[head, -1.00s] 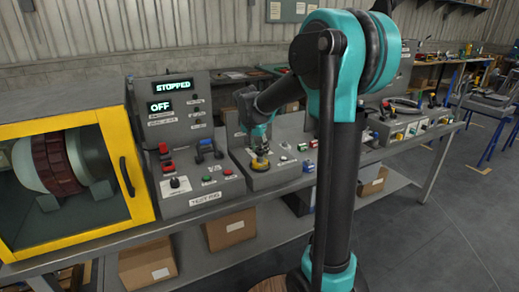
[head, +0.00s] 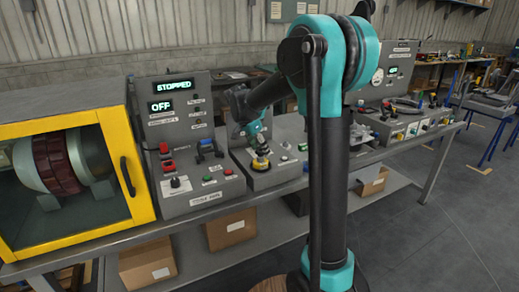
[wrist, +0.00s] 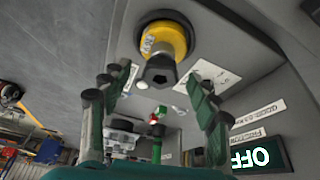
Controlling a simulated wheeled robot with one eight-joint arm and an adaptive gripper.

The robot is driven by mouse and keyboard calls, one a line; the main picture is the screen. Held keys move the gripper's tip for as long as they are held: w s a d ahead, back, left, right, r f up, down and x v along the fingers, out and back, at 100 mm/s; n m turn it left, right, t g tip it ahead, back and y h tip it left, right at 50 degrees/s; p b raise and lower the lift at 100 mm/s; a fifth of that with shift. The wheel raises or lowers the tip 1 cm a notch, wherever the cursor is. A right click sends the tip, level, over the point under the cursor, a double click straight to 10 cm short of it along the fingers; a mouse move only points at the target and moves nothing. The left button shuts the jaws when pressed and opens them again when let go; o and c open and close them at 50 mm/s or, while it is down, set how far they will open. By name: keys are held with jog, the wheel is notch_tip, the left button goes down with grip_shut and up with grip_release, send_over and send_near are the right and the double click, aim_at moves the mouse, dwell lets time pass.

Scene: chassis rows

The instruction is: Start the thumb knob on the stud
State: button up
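The dark lobed thumb knob (wrist: 160,74) shows in the wrist view in front of a yellow round base (wrist: 172,36). A short pale metal part shows between them; I cannot tell whether the knob's thread is engaged on the stud. My gripper (wrist: 156,108) is open, its teal and black fingers spread to either side below the knob, with gaps and nothing between the tips. In the head view my gripper (head: 259,141) hangs just above the dark knob (head: 262,151) and the yellow base (head: 260,163) on the grey sloped panel.
A console (head: 180,112) reading STOPPED and OFF stands to the left, beside a yellow-framed guard box (head: 128,175). Buttons and switches lie around the base on the panel. Cardboard boxes (head: 231,229) sit on the shelf below. Open floor lies in front of the bench.

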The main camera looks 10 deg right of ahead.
jog(key=v, duration=1.2)
jog(key=s+d+f+n+y, duration=0.1)
jog(key=s+f+n, duration=0.3)
jog(key=s+f, duration=0.4)
jog(key=s+d+f+n+t+y, duration=0.1)
jog(key=s+d+f+n, duration=0.3)
jog(key=s+f, duration=0.4)
jog(key=s+d+f+n+t+y, duration=0.1)
jog(key=s+d+f+n, duration=0.2)
jog(key=s+f, duration=0.5)
jog(key=s, duration=0.4)
jog(key=shift+d+f+n+y, duration=0.2)
jog(key=shift+f+n+y, duration=0.05)
jog(key=shift+n+y, duration=0.15)
